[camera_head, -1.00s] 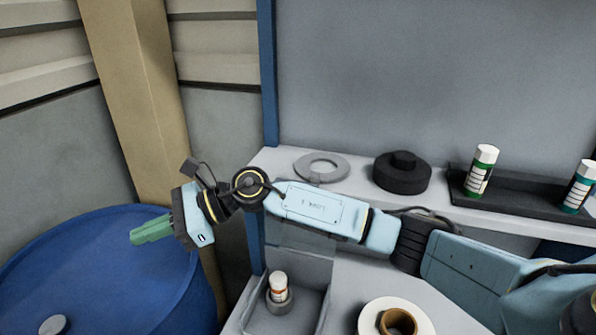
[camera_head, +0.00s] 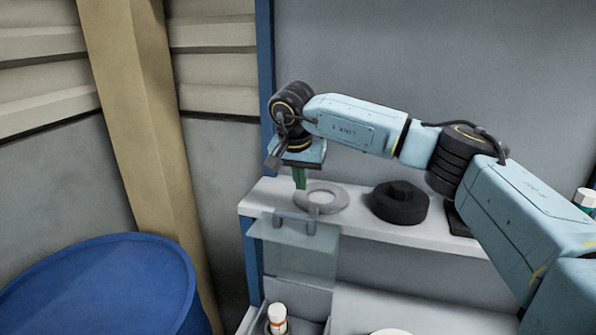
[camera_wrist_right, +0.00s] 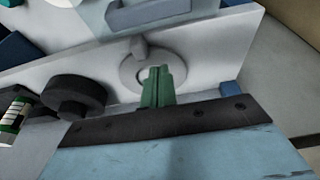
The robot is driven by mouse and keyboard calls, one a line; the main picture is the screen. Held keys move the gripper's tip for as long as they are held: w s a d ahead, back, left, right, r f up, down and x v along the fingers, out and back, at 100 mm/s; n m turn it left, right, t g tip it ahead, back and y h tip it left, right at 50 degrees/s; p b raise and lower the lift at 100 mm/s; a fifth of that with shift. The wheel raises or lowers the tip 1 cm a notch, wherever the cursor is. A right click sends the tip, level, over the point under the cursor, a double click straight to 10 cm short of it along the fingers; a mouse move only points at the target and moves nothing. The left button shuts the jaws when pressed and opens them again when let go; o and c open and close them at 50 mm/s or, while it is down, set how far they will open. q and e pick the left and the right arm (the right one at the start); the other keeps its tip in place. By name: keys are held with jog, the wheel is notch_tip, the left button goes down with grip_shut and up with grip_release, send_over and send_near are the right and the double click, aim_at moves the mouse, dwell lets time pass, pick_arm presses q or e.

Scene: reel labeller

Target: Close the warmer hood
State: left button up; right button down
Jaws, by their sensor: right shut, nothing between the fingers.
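The warmer hood (camera_head: 305,263) is a clear panel below the shelf at the left, with small grey handle posts (camera_head: 311,222) at its upper edge. It stands up behind a white-capped bottle (camera_head: 277,318), which is not covered by it in this view. My right gripper (camera_head: 299,180) points down, its green fingers shut and empty, above and behind the hood's upper edge and apart from it. My left gripper is not in view.
The shelf (camera_head: 355,228) holds the flat grey ring (camera_head: 334,200) and a black round part (camera_head: 399,203). A blue upright post (camera_head: 265,90) and a back wall stand close to my right wrist. A blue drum (camera_head: 100,285) is at the lower left.

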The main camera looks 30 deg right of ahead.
aim_at(296, 225)
jog(key=x, duration=0.5)
jog(key=shift+s+a+p, duration=0.1)
jog(key=shift+a+p, duration=0.1)
jog(key=shift+p, duration=0.1)
jog(key=shift+s+a+r+p, duration=0.1)
jog(key=shift+s+a+p, duration=0.35)
jog(key=shift+s+a, duration=0.8)
jog(key=shift+w+a, duration=0.1)
jog(key=shift+a, duration=0.05)
